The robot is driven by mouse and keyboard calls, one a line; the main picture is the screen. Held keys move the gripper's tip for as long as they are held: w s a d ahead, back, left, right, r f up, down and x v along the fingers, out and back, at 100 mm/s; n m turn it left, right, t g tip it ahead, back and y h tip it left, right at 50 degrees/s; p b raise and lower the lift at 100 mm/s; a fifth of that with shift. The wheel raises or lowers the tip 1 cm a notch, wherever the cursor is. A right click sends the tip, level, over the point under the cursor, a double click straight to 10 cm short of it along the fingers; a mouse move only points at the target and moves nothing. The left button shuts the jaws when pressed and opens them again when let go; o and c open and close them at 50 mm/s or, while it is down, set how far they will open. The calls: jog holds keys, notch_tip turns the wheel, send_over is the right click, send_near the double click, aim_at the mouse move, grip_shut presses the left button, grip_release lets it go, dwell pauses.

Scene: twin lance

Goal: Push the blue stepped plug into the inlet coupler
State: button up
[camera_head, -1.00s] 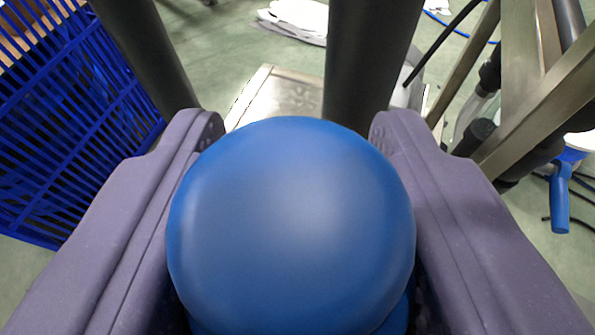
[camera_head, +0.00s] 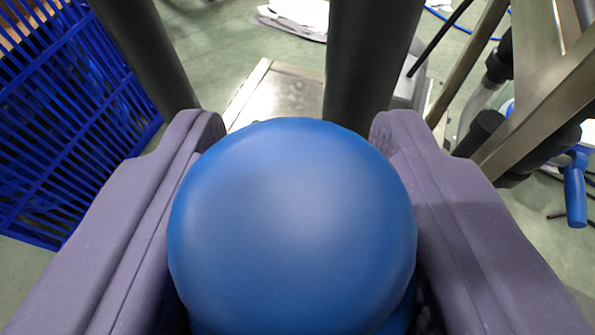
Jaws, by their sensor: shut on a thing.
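The blue stepped plug (camera_head: 292,225) fills the middle of the view as a smooth, rounded blue end. My gripper (camera_head: 297,128) is shut on it, with one purple-grey finger along each side. The plug's far side and its steps are hidden from this angle. I cannot make out the inlet coupler; the plug and fingers cover much of the view ahead. I cannot tell whether the plug touches anything beyond the fingers.
A blue slatted crate (camera_head: 65,120) stands at the left. Dark upright poles rise beyond the fingertips, one at left (camera_head: 150,50) and one near the middle (camera_head: 370,65). A metal frame (camera_head: 545,85) and a blue handle (camera_head: 575,190) are at right. Green floor shows between.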

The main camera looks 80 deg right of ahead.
jog(key=shift+f, duration=0.5)
jog(key=o, duration=1.1)
